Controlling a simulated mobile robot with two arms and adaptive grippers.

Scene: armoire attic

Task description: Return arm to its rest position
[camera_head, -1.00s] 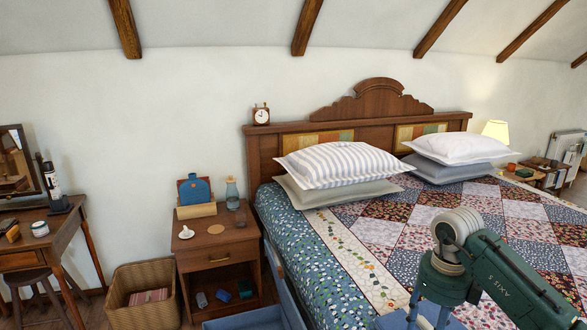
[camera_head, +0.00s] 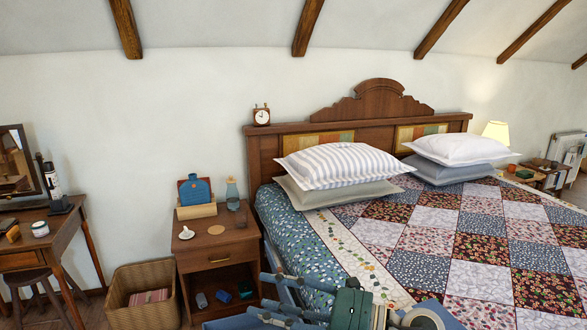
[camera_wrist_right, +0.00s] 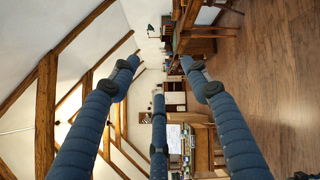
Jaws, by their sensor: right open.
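My right gripper (camera_head: 262,298) is low in the head view, in front of the bed's near left corner, with its blue fingers pointing left. In the right wrist view its three blue segmented fingers (camera_wrist_right: 159,75) are spread apart with nothing between them. Beyond them this view shows the room turned sideways, with a wooden floor and roof beams. The right arm behind the gripper shows only in part at the bottom edge of the head view. My left gripper is not in view.
The bed with its patchwork quilt (camera_head: 435,240) fills the right side. A nightstand (camera_head: 222,258) holding a bottle (camera_head: 232,190) and other small items stands left of the gripper. A wicker basket (camera_head: 143,293) and dressing table (camera_head: 60,235) are further left.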

